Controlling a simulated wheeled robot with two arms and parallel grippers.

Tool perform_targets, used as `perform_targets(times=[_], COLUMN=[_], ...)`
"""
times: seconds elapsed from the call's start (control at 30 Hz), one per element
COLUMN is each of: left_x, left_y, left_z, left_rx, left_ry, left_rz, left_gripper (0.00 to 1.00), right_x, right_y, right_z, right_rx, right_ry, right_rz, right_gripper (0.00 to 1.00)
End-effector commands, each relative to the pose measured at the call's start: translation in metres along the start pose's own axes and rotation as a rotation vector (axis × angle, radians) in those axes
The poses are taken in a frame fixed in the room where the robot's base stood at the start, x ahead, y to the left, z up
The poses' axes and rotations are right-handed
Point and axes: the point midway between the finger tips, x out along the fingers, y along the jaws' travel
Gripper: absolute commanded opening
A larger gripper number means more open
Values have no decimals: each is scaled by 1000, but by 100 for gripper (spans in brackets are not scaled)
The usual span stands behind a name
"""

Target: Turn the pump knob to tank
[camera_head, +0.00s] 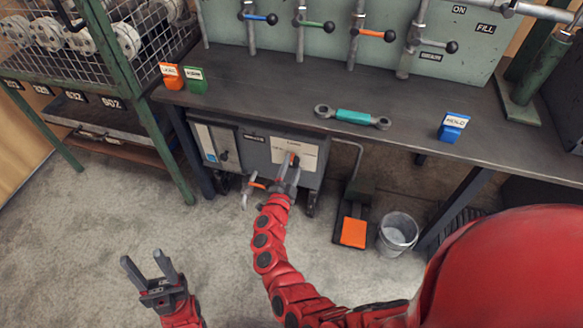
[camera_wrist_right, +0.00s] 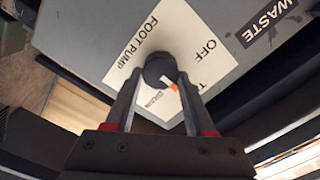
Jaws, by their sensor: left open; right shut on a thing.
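The pump knob (camera_wrist_right: 159,68) is a round dark knob with an orange mark, on a white label plate (camera_wrist_right: 135,60) on the front of a grey cabinet (camera_head: 257,146). The plate reads OFF and FOOT PUMP; a word starting with T is partly hidden by a finger. In the right wrist view the orange mark lies on the lower right of the knob. My right gripper (camera_wrist_right: 158,86) is shut on the knob, one finger on each side; it also shows in the head view (camera_head: 288,172). My left gripper (camera_head: 149,262) is open and empty above the floor at lower left.
A WASTE label (camera_wrist_right: 270,22) sits beside the plate. Below the bench are an orange-handled tap (camera_head: 257,184), a foot pedal (camera_head: 353,232) and a bucket (camera_head: 397,232). A wrench (camera_head: 352,117) and label blocks lie on the bench (camera_head: 270,90). A wire rack stands left; floor around my left gripper is clear.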

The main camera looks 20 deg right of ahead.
Motion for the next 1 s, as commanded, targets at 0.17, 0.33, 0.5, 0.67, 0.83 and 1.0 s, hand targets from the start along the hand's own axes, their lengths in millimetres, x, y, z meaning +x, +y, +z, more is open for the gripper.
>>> perform_targets(times=[0.17,0.33,0.5,0.67,0.83,1.0], left_x=[0,0,0,0,5,14], left_y=[0,0,0,0,0,-1], left_z=[0,0,0,0,0,-1], left_rx=[0,0,0,0,-2,-4], left_ry=[0,0,0,0,-4,-9], left_rz=[0,0,0,0,-5,-12], left_gripper=[50,50,50,50,50,50], right_x=[-1,-1,0,-1,-15,-54], right_y=[1,1,0,0,-1,-2], right_z=[1,1,1,0,0,0], right_rx=[-1,-1,-1,-1,-1,0], right_ry=[-3,-3,-2,-1,-3,-7], right_rz=[2,2,1,1,0,3], right_gripper=[0,76,85,85,85,85])
